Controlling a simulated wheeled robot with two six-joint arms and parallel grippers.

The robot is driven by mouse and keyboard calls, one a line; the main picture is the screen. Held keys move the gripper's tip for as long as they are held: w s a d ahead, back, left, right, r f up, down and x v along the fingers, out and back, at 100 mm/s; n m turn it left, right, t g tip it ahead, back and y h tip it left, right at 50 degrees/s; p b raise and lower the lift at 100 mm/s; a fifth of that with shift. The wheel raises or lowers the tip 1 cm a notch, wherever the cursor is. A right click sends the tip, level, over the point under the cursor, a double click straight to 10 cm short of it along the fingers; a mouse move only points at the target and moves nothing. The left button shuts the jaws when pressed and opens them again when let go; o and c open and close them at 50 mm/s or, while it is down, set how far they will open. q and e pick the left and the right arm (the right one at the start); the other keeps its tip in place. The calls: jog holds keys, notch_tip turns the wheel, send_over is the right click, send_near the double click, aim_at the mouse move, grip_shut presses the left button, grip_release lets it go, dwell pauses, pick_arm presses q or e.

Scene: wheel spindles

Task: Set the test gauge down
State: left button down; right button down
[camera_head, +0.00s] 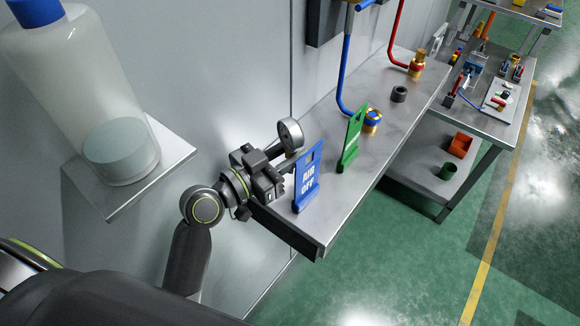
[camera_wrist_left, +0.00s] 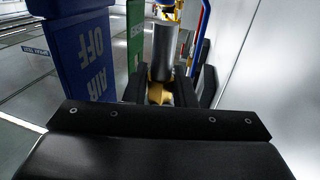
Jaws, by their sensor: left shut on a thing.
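The test gauge (camera_head: 291,134) has a round pale dial with a dark rim and shows near the left end of the bench in the head view. My left gripper (camera_head: 280,168) is shut on it, just behind the blue AIR OFF sign. In the left wrist view, a grey cylinder (camera_wrist_left: 163,48) and a brass part (camera_wrist_left: 158,93) show between the fingers; the dial is hidden there. I cannot tell whether the gauge touches the bench top. My right gripper is out of view.
The blue AIR OFF sign (camera_head: 308,178) stands close beside the gripper, with a green sign (camera_head: 352,138) beyond. Blue-hose coupling (camera_head: 373,121), black ring (camera_head: 399,94) and red-hose coupling (camera_head: 417,64) stand farther along the bench (camera_head: 345,196). A bottle (camera_head: 85,95) stands on a left shelf.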

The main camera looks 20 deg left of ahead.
pick_arm(q)
notch_tip(320, 180, down, 3)
jog(key=shift+s+r+b, duration=0.15)
jog(key=shift+b, duration=0.95)
jog(key=shift+f, duration=0.3)
jog(key=shift+f+b, duration=0.2)
jog(key=shift+b, duration=0.25)
jog(key=c, duration=1.2)
grip_release()
jog(key=shift+r, duration=0.2)
